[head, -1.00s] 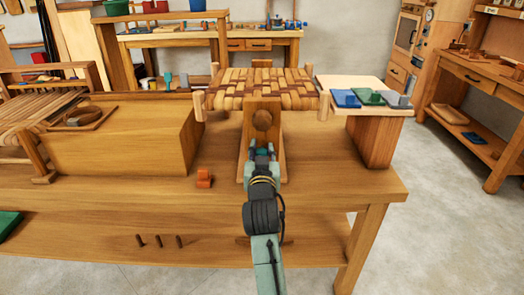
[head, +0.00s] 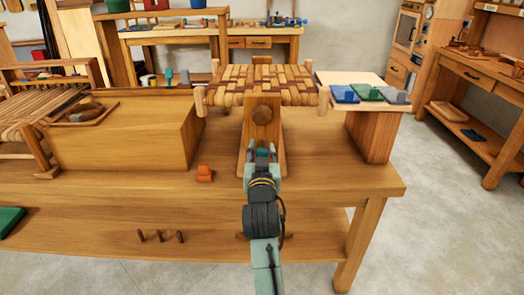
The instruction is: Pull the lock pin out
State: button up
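A wooden stand (head: 246,142) on the bench holds up a woven bark seat (head: 262,80). A round brown wooden knob (head: 262,115) shows on the stand's front face. I cannot tell whether this knob is the lock pin, and no other pin can be made out clearly. My gripper (head: 262,147) points away from me at the lower part of the stand, just below the knob in the picture. Its fingers are small and partly hidden behind its own body, so their opening and any hold are unclear.
A large wooden box (head: 120,140) stands further left. A side block at right carries blue (head: 344,95), green and grey pieces. Several dark pegs (head: 160,237) stand on the lower shelf. The bench's right front is clear.

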jog(key=o, duration=0.3)
jog(key=s, duration=0.7)
jog(key=shift+s, duration=0.25)
